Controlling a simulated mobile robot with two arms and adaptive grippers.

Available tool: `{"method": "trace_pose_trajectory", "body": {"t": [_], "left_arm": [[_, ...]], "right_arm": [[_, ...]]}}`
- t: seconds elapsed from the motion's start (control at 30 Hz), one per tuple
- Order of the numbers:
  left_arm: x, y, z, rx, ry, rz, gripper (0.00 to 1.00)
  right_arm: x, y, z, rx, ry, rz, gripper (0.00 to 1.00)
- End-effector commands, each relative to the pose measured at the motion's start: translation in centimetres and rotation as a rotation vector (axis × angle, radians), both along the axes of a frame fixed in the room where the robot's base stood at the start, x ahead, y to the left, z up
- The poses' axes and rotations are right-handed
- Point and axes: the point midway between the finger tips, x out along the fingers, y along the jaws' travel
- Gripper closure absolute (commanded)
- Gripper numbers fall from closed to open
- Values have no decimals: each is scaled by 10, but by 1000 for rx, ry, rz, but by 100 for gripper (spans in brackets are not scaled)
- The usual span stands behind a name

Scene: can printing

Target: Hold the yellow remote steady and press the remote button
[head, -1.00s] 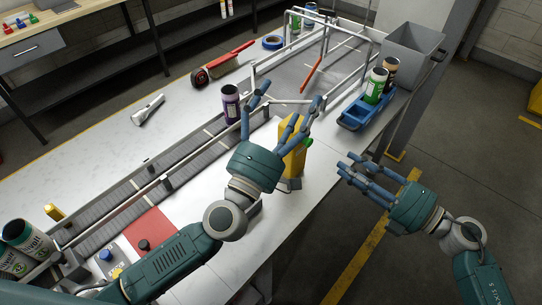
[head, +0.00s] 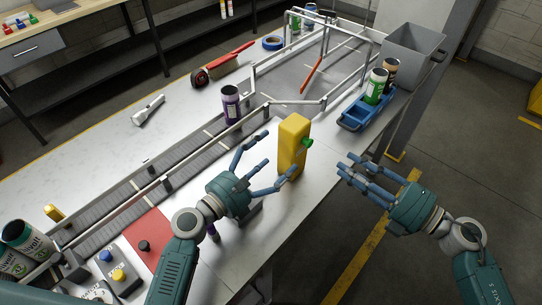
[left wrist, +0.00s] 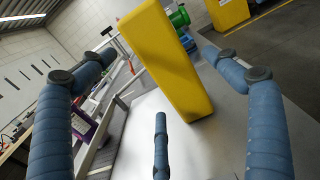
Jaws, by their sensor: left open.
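The yellow remote (head: 293,138) stands upright on the white table near its right edge. Its green button (head: 308,142) sticks out on the right side. My left gripper (head: 273,158) is open just left of the remote, with its fingers pointing towards it and nothing between them. In the left wrist view the remote (left wrist: 168,62) stands beyond the spread fingers, looking tilted, with the green button (left wrist: 180,17) partly behind its upper right edge. My right gripper (head: 346,170) is open and empty, right of the table edge and apart from the remote.
A conveyor (head: 185,158) with metal rails runs left of the remote, with a purple can (head: 231,104) at it. A blue tray (head: 354,123) with cans and a grey bin (head: 411,54) stand at the far right. A control box (head: 125,272) lies front left.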

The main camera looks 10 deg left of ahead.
Motion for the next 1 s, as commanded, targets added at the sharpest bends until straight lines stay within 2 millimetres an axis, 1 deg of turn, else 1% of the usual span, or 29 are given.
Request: {"method": "trace_pose_trajectory", "body": {"t": [0.4, 0.5, 0.63, 0.87, 0.93, 1.0], "left_arm": [[46, -33, 1, -5, 2, -1, 11], [53, -39, 0, -5, 2, -1, 11], [58, -42, 1, -4, 2, -1, 11], [59, -43, 0, -2, 2, -1, 11], [58, -43, 0, -2, 2, -1, 21], [58, -43, 0, -2, 2, -1, 35]], "right_arm": [[0, 0, 0, 0, 0, 0, 69], [0, 0, 0, 0, 0, 0, 69], [0, 0, 0, 0, 0, 0, 69], [0, 0, 0, 0, 0, 0, 69], [0, 0, 0, 0, 0, 0, 69], [0, 0, 0, 0, 0, 0, 69]]}}
